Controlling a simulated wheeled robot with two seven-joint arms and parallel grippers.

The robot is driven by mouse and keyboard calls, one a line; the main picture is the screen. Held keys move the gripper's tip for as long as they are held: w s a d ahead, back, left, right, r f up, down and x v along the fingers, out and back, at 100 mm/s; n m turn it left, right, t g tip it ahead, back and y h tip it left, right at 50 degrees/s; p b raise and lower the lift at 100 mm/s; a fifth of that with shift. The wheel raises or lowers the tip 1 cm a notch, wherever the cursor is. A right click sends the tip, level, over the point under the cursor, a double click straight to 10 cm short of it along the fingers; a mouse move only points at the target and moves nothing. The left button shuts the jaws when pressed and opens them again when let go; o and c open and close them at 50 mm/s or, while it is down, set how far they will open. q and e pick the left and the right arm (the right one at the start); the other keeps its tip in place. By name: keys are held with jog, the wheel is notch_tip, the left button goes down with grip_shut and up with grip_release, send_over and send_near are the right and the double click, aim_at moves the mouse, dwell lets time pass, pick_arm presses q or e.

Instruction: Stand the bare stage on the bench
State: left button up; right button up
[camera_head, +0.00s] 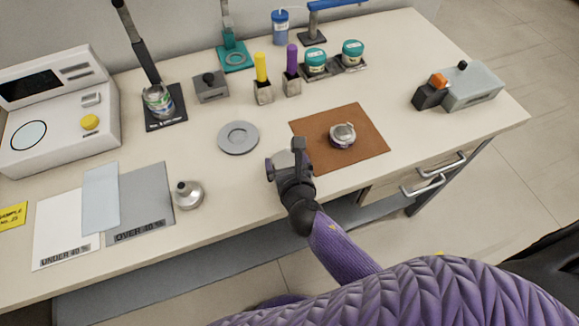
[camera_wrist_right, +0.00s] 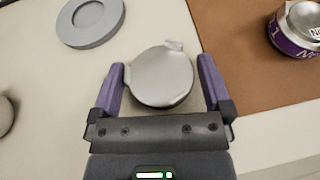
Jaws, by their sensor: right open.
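A plain grey metal round piece with small side tabs, which looks like the bare stage (camera_wrist_right: 163,78), sits between the fingers of my right gripper (camera_wrist_right: 163,88) in the right wrist view. In the head view my right gripper (camera_head: 284,160) is open over the front of the bench (camera_head: 225,185), left of the brown mat, and mostly hides the piece. I cannot tell whether the piece touches the bench. A purple-banded round piece (camera_head: 342,135) stands on the brown mat. My left gripper is not in view.
A flat grey ring (camera_head: 238,137) lies behind and left of my gripper. A silver cone-shaped piece (camera_head: 188,194) stands near the grey "over 40" sheet (camera_head: 147,200). The brown mat (camera_head: 370,127) is to the right. Several tools and jars stand along the back.

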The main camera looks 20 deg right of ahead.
jog(key=p+v, duration=0.2)
jog(key=v, duration=1)
jog(key=shift+p, duration=0.35)
